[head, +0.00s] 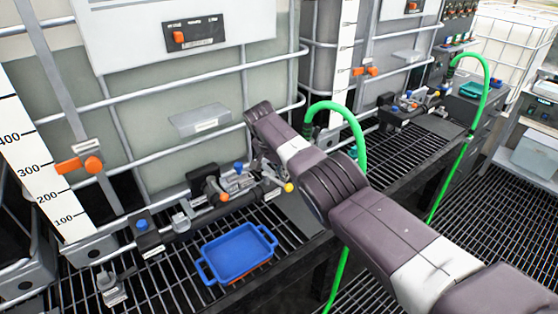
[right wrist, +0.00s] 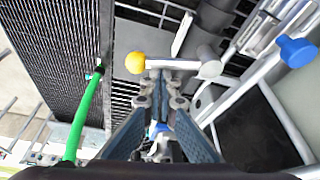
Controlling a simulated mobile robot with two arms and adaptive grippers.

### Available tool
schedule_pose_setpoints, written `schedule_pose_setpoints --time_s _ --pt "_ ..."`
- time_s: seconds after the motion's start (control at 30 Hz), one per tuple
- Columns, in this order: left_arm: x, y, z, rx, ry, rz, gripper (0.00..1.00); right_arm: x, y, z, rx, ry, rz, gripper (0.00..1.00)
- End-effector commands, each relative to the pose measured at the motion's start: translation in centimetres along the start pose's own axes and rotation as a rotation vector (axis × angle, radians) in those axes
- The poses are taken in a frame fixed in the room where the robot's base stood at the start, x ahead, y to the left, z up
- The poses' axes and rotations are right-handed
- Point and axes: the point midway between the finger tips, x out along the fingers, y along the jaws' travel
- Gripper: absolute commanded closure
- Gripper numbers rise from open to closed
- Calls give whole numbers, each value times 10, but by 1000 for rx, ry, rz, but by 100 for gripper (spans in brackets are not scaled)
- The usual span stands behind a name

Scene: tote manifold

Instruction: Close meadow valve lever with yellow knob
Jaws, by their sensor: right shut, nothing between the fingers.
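The yellow knob (head: 289,187) sits at the end of a short grey lever at the right end of the tote's valve manifold. In the right wrist view, the yellow knob (right wrist: 135,62) is left of the fingertips, and its grey lever (right wrist: 180,64) runs right to a round grey hub. My right gripper (head: 266,168) is just beside the lever, partly hidden by my own arm. In the right wrist view its fingers (right wrist: 161,88) are together and empty, with the tips close to the lever; I cannot tell whether they touch. My left gripper is not in view.
A blue tray (head: 238,252) lies on the black grating in front of the manifold. Blue knobs (head: 141,225) and orange handles stand along the pipe. A green hose (head: 352,125) arches to the right of the manifold. Metal cage bars (head: 150,100) of the tote stand behind.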

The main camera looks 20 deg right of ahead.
Motion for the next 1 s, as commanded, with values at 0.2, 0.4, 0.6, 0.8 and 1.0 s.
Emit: schedule_pose_setpoints --time_s 0.2,0.4,0.6,0.8,1.0 --pt "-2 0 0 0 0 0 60 0 1 4 -1 -2 1 100" --pt "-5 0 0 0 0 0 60 -2 1 6 -2 -2 0 100" --pt "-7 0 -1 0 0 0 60 -2 1 8 -2 -2 0 100" --pt "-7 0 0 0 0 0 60 -2 1 8 -2 -2 0 100" --pt "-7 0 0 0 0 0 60 -2 1 9 -3 -3 0 100"
